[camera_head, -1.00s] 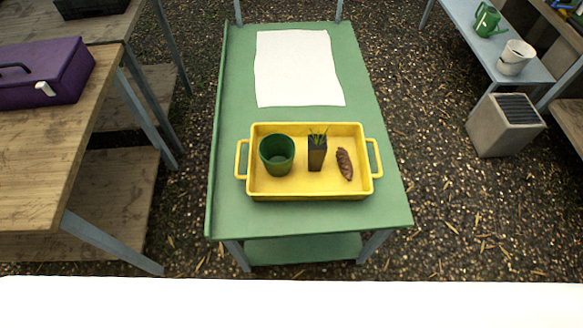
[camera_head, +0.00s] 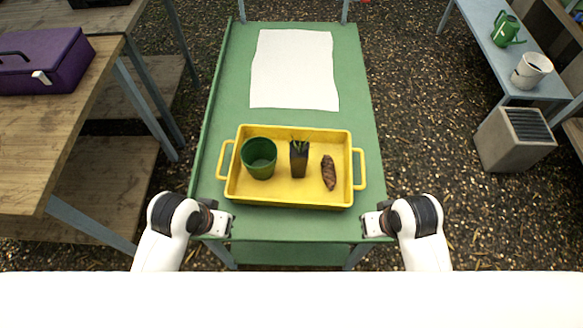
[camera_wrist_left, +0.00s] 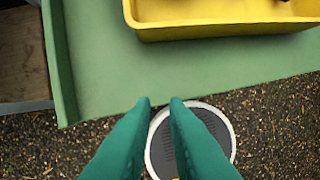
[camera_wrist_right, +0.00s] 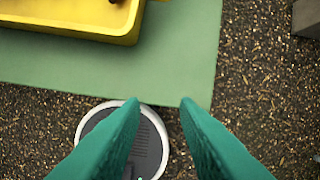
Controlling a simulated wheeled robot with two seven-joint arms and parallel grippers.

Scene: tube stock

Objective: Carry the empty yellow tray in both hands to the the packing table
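The yellow tray (camera_head: 290,202) sits on the green table (camera_head: 355,115) and is not empty. It holds a green pot (camera_head: 259,160), a dark square pot with green shoots (camera_head: 299,160) and a brown knobbly piece (camera_head: 329,173). Its handles stick out at left and right. My left gripper (camera_head: 227,225) is at the table's near left, below the left handle, partly open and empty. My right gripper (camera_head: 368,225) is at the near right, below the right handle, open and empty. The wrist views show the left fingers (camera_wrist_left: 160,101) and the wider-spread right fingers (camera_wrist_right: 160,101), apart from the tray.
A white sheet (camera_head: 293,70) lies on the table behind the tray. A raised lip runs along the table's left edge. A wooden bench with a purple box (camera_head: 48,62) stands left. On the right are a shelf with a watering can (camera_head: 507,29) and bucket (camera_head: 531,70), and a grey box (camera_head: 513,140).

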